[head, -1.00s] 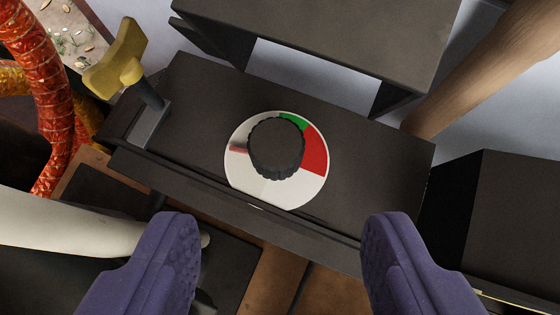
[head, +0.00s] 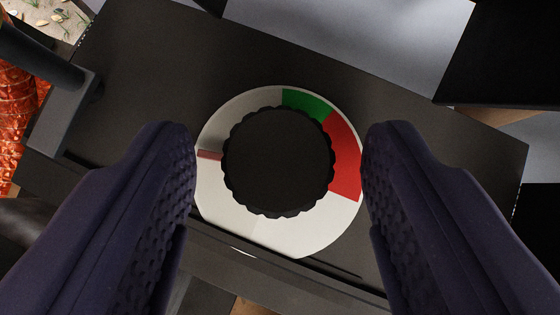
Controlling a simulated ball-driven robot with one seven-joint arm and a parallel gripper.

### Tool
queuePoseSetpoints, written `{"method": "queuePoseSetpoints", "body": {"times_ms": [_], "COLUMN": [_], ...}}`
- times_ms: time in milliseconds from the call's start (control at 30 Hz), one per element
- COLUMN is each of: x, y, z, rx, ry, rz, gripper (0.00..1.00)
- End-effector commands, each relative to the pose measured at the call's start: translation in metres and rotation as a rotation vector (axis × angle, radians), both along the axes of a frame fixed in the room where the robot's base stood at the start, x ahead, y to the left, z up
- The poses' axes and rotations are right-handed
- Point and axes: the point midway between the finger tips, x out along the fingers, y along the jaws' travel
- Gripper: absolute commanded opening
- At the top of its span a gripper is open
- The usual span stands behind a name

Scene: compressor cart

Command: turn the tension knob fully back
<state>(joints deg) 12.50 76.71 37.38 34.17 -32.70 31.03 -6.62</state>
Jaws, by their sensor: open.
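The tension knob (head: 277,161) is a round black knob with a ridged edge. It sits in the middle of a white dial plate (head: 285,235) that has a green sector at the top, a red sector at the right and a small reddish mark at the left. No pointer shows clearly on the knob. My gripper (head: 279,150) is open, with one purple textured finger on each side of the dial. The fingertips are level with the knob in the picture, with clear gaps to it on both sides. I cannot tell their height above the panel.
The dial is on a flat black panel (head: 150,70). A dark lever mount (head: 65,115) stands at the panel's left end, beside an orange-red hose (head: 14,110). The panel around the dial is bare. A pale grey surface (head: 350,35) lies beyond it.

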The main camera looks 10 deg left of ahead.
Motion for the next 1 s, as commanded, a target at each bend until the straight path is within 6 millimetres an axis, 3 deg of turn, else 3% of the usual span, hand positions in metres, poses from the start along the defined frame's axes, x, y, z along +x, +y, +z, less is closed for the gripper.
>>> {"method": "queuePoseSetpoints", "body": {"times_ms": [67,300,1000], "x": [0.0000,0.0000,0.0008], "y": [0.0000,-0.0001,-0.0023], "z": [0.0001,0.0002,0.0005], "rx": [0.000,0.000,0.000], "ry": [0.000,0.000,-0.001], "rz": [0.000,0.000,0.139], "gripper": [0.59,0.04,0.03]}}
